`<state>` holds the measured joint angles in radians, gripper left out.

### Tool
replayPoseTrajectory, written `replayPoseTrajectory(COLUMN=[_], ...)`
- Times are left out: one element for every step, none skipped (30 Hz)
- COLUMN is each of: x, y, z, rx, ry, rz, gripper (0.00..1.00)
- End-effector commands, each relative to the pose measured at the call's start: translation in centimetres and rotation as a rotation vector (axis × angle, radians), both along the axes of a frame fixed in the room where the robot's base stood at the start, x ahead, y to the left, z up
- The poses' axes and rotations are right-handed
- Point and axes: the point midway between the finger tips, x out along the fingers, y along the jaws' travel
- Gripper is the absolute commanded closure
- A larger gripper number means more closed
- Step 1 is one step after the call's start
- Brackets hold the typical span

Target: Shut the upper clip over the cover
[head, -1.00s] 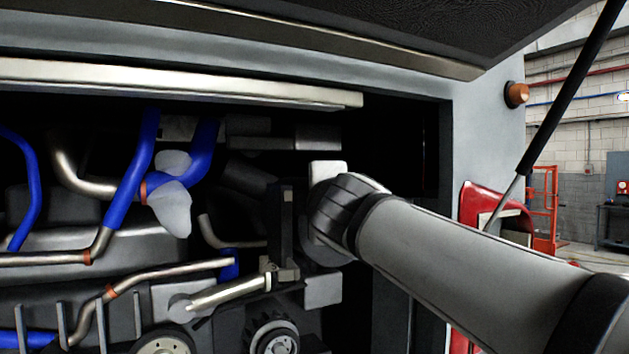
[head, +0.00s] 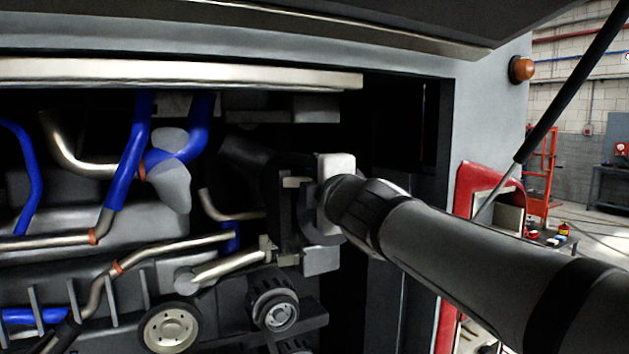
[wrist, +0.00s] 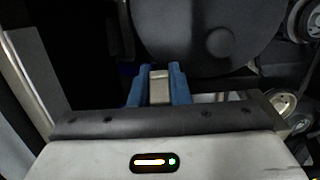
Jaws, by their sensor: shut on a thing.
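In the wrist view my gripper (wrist: 161,84) has its two blue fingers closed on a small light metal clip (wrist: 160,90). The clip's far end is at the lower rim of a dark round cover (wrist: 205,30) with a raised hub. I cannot tell whether the clip lies over the rim or only beside it. In the head view my gripper (head: 285,210) is at the right of the engine, side-on, below and right of a dark rounded housing (head: 245,158). Its fingers and the clip are hidden there.
Blue hoses (head: 128,155) and metal pipes fill the bay's left side. Pulleys (head: 275,312) sit below my gripper. The bay's right post (head: 480,120) stands behind my arm, and a raised lid (head: 400,15) hangs above. A dark gap lies right of the engine.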

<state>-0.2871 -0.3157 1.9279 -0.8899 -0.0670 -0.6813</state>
Motion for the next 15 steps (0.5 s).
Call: replayPoseTrajectory(x=[0.03,0.03,0.03,0.03,0.02,0.02,0.02,0.01,0.02,0.02,0.01,0.01,0.01,0.01,0.00], y=[0.03,0.03,0.03,0.03,0.03,0.03,0.03,0.03,0.02,0.02,0.01,0.01,0.01,0.01,0.01], z=[-0.19,-0.19,-0.19,-0.19,-0.19,-0.17,-0.15,-0.14,-0.12,-0.10,-0.09,-0.08,-0.07,-0.06,-0.05], rx=[-0.001,-0.001,-0.001,-0.001,-0.001,-0.001,-0.001,-0.001,-0.001,-0.001,-0.001,-0.001,-0.001,0.000,0.000], ry=[0.003,0.003,0.003,0.003,0.003,0.003,0.003,0.003,0.002,0.002,0.002,0.002,0.002,0.001,0.001], rz=[0.000,0.000,0.000,0.000,0.000,0.000,0.000,0.000,0.000,0.000,0.000,0.000,0.000,-0.001,-0.001], gripper=[1.00,1.00,0.82,0.80,0.77,0.74,0.71,0.69,0.66,0.63,0.62,0.62,0.62,0.62,0.62])
